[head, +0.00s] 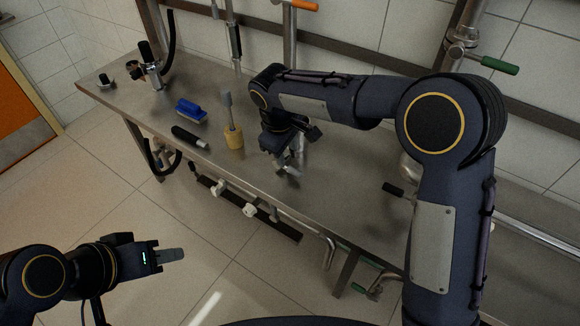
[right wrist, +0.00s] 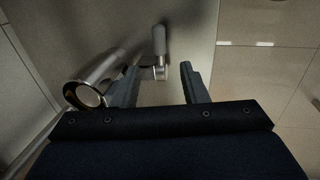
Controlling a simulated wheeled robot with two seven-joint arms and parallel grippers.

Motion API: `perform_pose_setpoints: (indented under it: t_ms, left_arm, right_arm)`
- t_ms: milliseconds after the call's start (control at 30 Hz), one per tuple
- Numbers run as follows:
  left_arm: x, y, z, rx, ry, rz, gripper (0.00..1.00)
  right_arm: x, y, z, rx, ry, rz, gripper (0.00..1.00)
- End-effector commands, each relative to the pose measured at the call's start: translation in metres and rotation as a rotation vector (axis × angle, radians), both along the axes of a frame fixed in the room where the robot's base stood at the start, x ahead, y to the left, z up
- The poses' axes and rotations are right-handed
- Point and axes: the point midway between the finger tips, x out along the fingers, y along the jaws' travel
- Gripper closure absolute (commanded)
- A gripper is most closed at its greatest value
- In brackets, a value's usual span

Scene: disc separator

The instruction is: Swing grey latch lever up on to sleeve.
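In the right wrist view, the grey latch lever (right wrist: 160,42) is a short rounded grip on a small metal bracket, standing out beside the shiny metal sleeve (right wrist: 98,80). The lever is apart from the sleeve's side. My right gripper (right wrist: 162,68) is open, with the bracket seen between its fingertips and the grip beyond them. The left finger hides part of the sleeve; I cannot tell whether it touches. In the head view my right gripper (head: 290,166) is low over the bench, and the arm hides most of the lever area. My left gripper (head: 172,255) hangs off the bench; its fingers overlap.
The steel bench (head: 335,205) carries a blue brush (head: 190,110), a black-handled tool (head: 189,137), a wooden brush with a grey handle (head: 233,137) and a black-and-silver fitting (head: 151,66). Pipes and valves line the wall and bench front. The floor at left is clear.

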Motion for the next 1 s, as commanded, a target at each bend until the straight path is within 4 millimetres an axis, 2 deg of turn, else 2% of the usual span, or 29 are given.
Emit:
perform_pose_setpoints:
  t_ms: [300,400,567,800,1000]
  left_arm:
    - [0.0,0.0,0.001,0.0,0.0,0.0,0.64]
    - [0.0,0.0,0.001,0.0,0.0,0.0,0.64]
    - [0.0,0.0,0.001,0.0,0.0,0.0,0.64]
    - [0.0,0.0,0.001,0.0,0.0,0.0,0.64]
    - [0.0,0.0,0.001,0.0,0.0,0.0,0.64]
  right_arm:
    - [0.007,-0.007,-0.05,-0.001,0.005,-0.002,0.6]
    - [0.009,-0.008,-0.061,-0.001,0.003,-0.003,0.6]
    - [0.011,-0.009,-0.07,0.0,0.002,-0.003,0.6]
    - [0.011,-0.009,-0.071,0.002,0.001,-0.003,0.6]
    - [0.011,-0.009,-0.071,0.002,0.001,-0.003,0.85]
